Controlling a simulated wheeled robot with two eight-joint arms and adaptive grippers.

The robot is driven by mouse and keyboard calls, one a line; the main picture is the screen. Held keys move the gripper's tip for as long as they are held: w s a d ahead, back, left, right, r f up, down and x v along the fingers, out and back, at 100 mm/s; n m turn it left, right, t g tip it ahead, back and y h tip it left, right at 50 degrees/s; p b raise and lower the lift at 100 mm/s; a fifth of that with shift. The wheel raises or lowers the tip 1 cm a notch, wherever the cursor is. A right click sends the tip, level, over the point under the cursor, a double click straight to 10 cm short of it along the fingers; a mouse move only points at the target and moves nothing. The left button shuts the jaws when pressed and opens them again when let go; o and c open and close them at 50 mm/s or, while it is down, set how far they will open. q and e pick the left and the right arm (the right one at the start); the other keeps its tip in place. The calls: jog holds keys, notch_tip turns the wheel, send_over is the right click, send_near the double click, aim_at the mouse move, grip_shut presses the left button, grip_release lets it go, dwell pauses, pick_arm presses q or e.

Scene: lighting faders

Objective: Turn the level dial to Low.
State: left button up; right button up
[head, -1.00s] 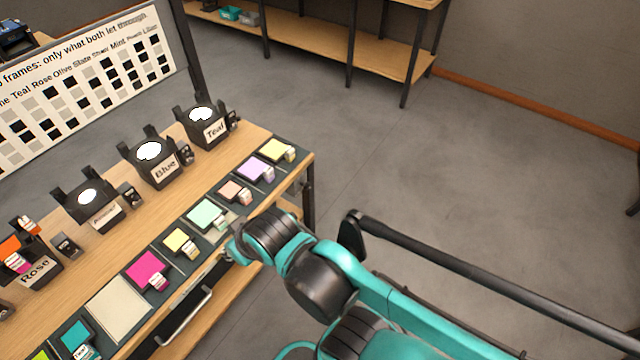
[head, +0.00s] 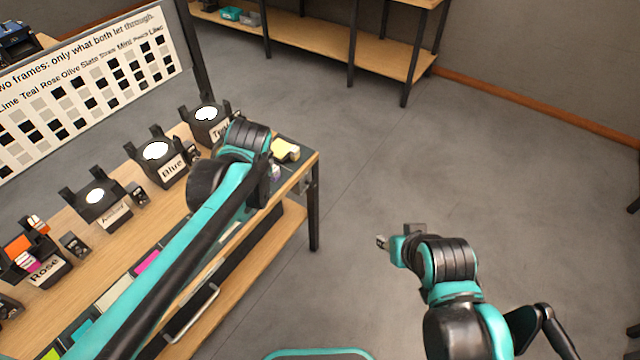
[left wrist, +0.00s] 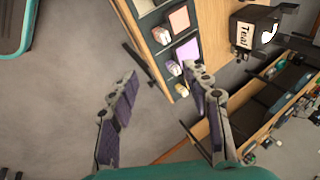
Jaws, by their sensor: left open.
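No dial marked Low can be made out in either view. Small dark units with unreadable faces, such as the one by the Amber-looking lamp (head: 137,194), stand beside the lamps. The Teal lamp (left wrist: 243,36) is at upper right in the left wrist view. My left gripper (left wrist: 162,80) is open and empty, its fingers spread near the table's end. In the head view my left wrist hides its fingers and part of the Teal lamp (head: 207,118). My right gripper (head: 388,242) is over the floor, clear of the table; its jaw gap is unclear.
The Blue lamp (head: 160,165) and Rose lamp (head: 40,265) stand along the table. A chart board (head: 95,85) rises behind them. Coloured cards, including a lilac one (left wrist: 188,51), line the front edge. Open floor (head: 350,180) lies right of the table.

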pick_arm(q)
jog(key=w+d+f+m+y, duration=0.1)
jog(key=w+d+f+m, duration=0.15)
jog(key=w, duration=0.25)
jog(key=w+d+f+m+y, duration=0.1)
jog(key=w+d+f+m, duration=0.1)
jog(key=w+d+m, duration=0.3)
jog(key=m+y, duration=0.3)
jog(key=m, duration=0.5)
send_near(314, 184)
jog(key=a+f, duration=0.1)
jog(key=f, duration=0.1)
jog(key=x, duration=0.2)
jog(key=b+x, duration=0.1)
jog(key=x, duration=0.2)
jog(key=b+x, duration=0.1)
jog(key=x, duration=0.1)
jog(key=shift+w+a+r, duration=0.1)
jog(key=shift+w+a, duration=0.1)
jog(key=shift+w, duration=0.25)
grip_shut()
